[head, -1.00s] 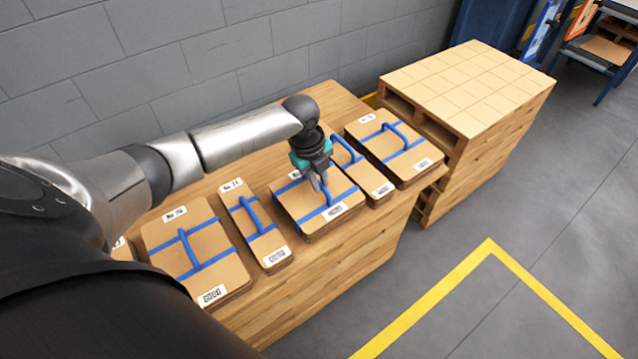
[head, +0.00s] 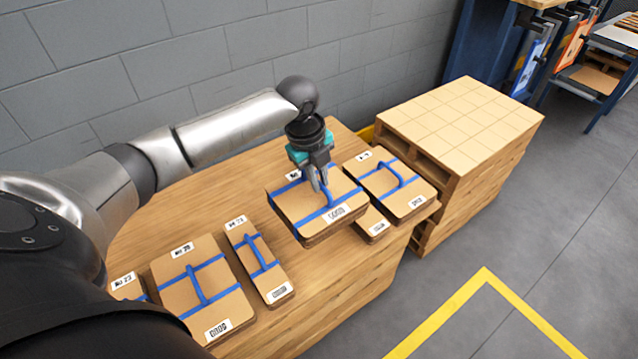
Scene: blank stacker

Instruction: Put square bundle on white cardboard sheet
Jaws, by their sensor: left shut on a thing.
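My left gripper (head: 322,183) is shut on the blue strap of a square cardboard bundle (head: 301,207). The bundle hangs raised above the wooden table and partly covers a narrow bundle (head: 372,224) behind it. It has blue straps, a handle and white labels. The top of the pallet stack (head: 465,125) at right shows a pale tan gridded surface; I cannot make out a white cardboard sheet. My right gripper is not in view.
The wooden table (head: 335,285) also holds a bundle (head: 390,187) at right, a narrow bundle (head: 259,262) and a wider bundle (head: 205,291) at left. A grey block wall stands behind. Yellow floor lines (head: 485,270) mark the open floor.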

